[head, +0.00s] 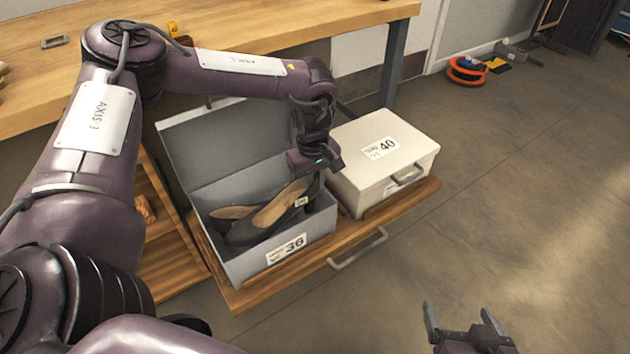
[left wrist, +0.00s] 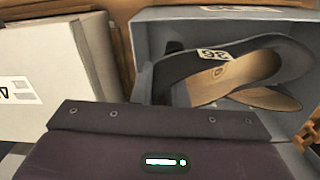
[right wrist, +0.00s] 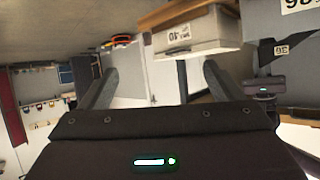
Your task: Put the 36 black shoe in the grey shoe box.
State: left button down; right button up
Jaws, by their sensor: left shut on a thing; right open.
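The black shoe (head: 283,217) has a tan insole and a 36 label near its heel. It is inside the open grey shoe box (head: 247,268), which bears a 36 label on its front. My left gripper (head: 314,178) is shut on the shoe's heel end at the box's right side; the fingertips are largely hidden. The left wrist view shows the labelled shoe (left wrist: 178,65) in front of the gripper. A second dark shoe (head: 232,212) lies beside it in the box. Whether the held shoe rests on the bottom is unclear. My right gripper (head: 459,315) is open and empty, away from the box.
A closed white box (head: 345,178) labelled 40 stands right of the grey box. Both are on a wooden pull-out shelf (head: 225,292) with a metal handle. The grey lid (head: 205,150) stands open at the back. A wooden worktop (head: 270,35) is above; open floor lies right.

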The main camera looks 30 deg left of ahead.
aim_at(315, 198)
pick_arm(q)
jog(key=shift+f, duration=0.2)
notch_tip(315, 198, down, 4)
jog(key=shift+r+b, duration=0.2)
jog(key=shift+b, duration=0.4)
jog(key=shift+f+b, duration=0.3)
jog(key=shift+f, duration=1.4)
pick_arm(e)
jog(key=w+r+t+y, duration=0.3)
jog(key=r+t, duration=0.5)
jog(key=r, duration=0.8)
jog(key=shift+w+r+t, duration=0.25)
jog(key=shift+r+t, duration=0.05)
jog(key=shift+r, duration=0.1)
pick_arm(q)
jog(key=shift+p, duration=0.3)
pick_arm(e)
jog(key=shift+r, duration=0.5)
pick_arm(q)
jog(key=shift+f, duration=0.4)
pick_arm(e)
jog(key=shift+f, duration=0.1)
pick_arm(q)
jog(key=c, duration=1.4)
grip_release()
jog(key=shift+o, duration=0.2)
